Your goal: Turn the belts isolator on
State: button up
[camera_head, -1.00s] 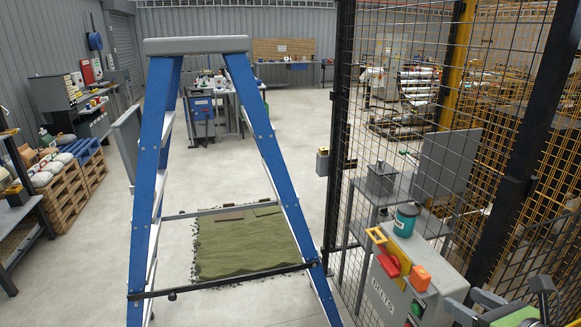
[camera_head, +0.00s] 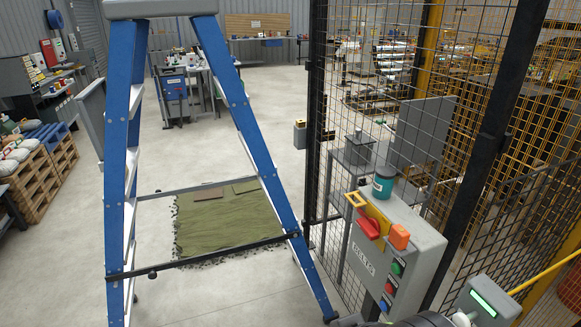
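The belts isolator is a grey box (camera_head: 417,247) at the lower right, with a label reading BELTS (camera_head: 364,257). A red rotary handle (camera_head: 369,228) sits on a yellow plate (camera_head: 377,218) at its upper left. An orange block (camera_head: 399,236) is beside the handle. Green, red and blue buttons run down its front. The handle's exact on or off position is hard to tell. My gripper's fingers are not visible; only dark and grey parts, perhaps of my arm, show at the bottom edge.
A teal tin (camera_head: 384,184) stands on the box. Black mesh fencing (camera_head: 400,90) rises behind it. A grey device with a green display (camera_head: 487,300) is at the lower right corner. Open floor lies beyond.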

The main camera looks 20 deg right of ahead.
aim_at(372, 228)
jog(key=i+j+u, duration=0.25)
jog(key=i+u, duration=0.15)
jog(key=i+j+u, duration=0.15)
jog(key=i+u, duration=0.3)
jog(key=k, duration=0.05)
